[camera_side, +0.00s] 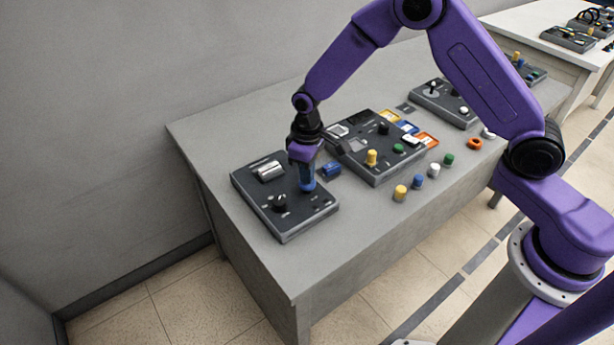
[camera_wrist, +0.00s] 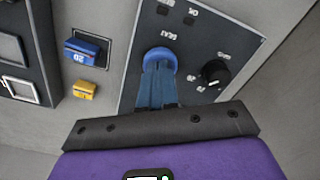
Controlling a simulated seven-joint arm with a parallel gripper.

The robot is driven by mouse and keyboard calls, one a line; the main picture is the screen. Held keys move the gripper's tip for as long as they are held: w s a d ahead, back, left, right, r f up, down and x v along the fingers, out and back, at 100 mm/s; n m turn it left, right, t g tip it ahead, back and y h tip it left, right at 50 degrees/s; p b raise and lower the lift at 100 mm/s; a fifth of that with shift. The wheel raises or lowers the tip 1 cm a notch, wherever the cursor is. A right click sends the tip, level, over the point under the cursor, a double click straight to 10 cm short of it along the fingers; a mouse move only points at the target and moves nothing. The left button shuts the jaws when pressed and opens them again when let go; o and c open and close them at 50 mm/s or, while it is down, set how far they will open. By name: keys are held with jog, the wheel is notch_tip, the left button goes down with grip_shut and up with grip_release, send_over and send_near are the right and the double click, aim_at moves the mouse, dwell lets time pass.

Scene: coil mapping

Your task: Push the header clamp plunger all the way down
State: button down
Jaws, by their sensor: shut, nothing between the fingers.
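The header clamp plunger appears to be the blue round cap (camera_wrist: 160,56) beside a label that seems to read SEAT. In the side view its blue shows low under the fingers (camera_side: 308,187), on the dark panel (camera_side: 285,222) at the near left of the table. My gripper (camera_wrist: 158,72) points down at the cap with its fingers together and nothing between them. It also shows in the side view (camera_side: 306,180). The fingertips overlap the cap in the wrist view and look at or just above it; contact is hard to tell. The fingers hide part of the cap.
The same panel carries a black knob (camera_wrist: 215,72) and a silver cylinder (camera_side: 268,171). A blue block (camera_side: 331,170) lies between this panel and a second dark panel (camera_side: 378,178). Several coloured pegs, including a yellow one (camera_side: 400,192), stand along the table's front.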

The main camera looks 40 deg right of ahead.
jog(key=shift+f, duration=0.5)
dwell(0.4)
notch_tip(320, 180, up, 8)
jog(key=shift+r, duration=0.25)
dwell(0.7)
dwell(0.4)
jog(key=s+d+r+n, duration=0.1)
jog(key=s+r+n, duration=0.1)
jog(key=s+r, duration=0.35)
jog(key=s+d+r+n, duration=0.1)
jog(key=s+r, duration=0.1)
jog(key=s, duration=0.7)
jog(key=s+d+r+n, duration=0.1)
jog(key=s+d, duration=0.3)
jog(key=s, duration=0.5)
jog(key=s+d+r+n, duration=0.1)
jog(key=s+d+n, duration=0.1)
jog(key=s+d, duration=0.3)
jog(key=s, duration=0.3)
jog(key=shift+s+r+n, duration=0.15)
jog(key=shift+s+n, duration=0.15)
jog(key=shift+s, duration=0.05)
